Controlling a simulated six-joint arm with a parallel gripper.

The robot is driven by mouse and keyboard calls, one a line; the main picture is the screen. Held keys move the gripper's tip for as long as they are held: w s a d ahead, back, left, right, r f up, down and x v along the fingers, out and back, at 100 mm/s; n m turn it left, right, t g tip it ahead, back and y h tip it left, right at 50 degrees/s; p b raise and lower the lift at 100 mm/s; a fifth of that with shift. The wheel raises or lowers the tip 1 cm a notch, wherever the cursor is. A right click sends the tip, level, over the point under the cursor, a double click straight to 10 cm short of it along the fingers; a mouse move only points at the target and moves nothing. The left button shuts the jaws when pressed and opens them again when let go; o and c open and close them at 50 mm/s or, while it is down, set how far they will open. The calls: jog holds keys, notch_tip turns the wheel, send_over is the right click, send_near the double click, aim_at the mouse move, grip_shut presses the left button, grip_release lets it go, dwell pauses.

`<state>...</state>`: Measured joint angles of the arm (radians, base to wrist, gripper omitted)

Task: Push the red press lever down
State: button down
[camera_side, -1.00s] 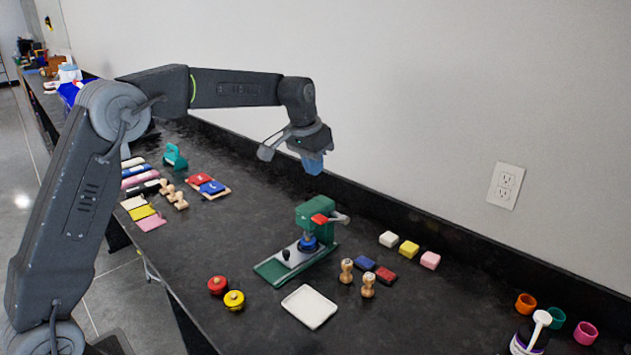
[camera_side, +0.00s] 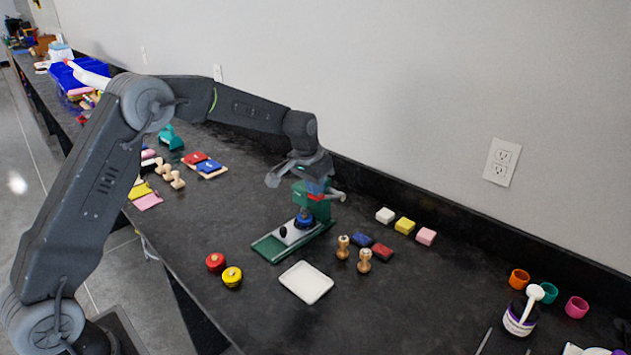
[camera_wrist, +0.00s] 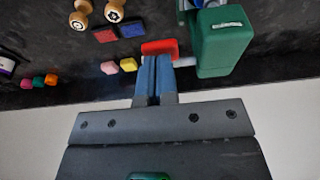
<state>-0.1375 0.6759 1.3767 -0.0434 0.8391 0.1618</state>
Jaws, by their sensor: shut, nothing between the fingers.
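The press is a green stand (camera_side: 313,205) on a green base (camera_side: 268,247) with a pale plate, in the middle of the counter. Its red lever (camera_wrist: 160,48) shows in the wrist view beside the green press head (camera_wrist: 225,42). My gripper (camera_wrist: 155,58) is shut and empty, with its blue fingertips right at the red lever's edge. In the side view my gripper (camera_side: 316,186) is over the top of the press and hides most of the lever. I cannot tell whether the fingertips touch it.
A white tray (camera_side: 305,282), wooden stamps (camera_side: 343,247) and ink pads (camera_side: 382,252) lie in front of and beside the press. Red and yellow round pieces (camera_side: 232,277) sit to the left. White, yellow and pink blocks (camera_side: 405,226) stand near the wall.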

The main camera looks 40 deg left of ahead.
jog(key=s+f+t, duration=0.3)
jog(key=f, duration=0.6)
jog(key=shift+f, duration=0.25)
dwell(0.5)
jog(key=shift+s, duration=0.1)
dwell(0.3)
jog(key=s+r, duration=0.9)
jog(key=s, duration=0.1)
jog(key=shift+s, duration=0.2)
jog(key=shift+r, duration=0.15)
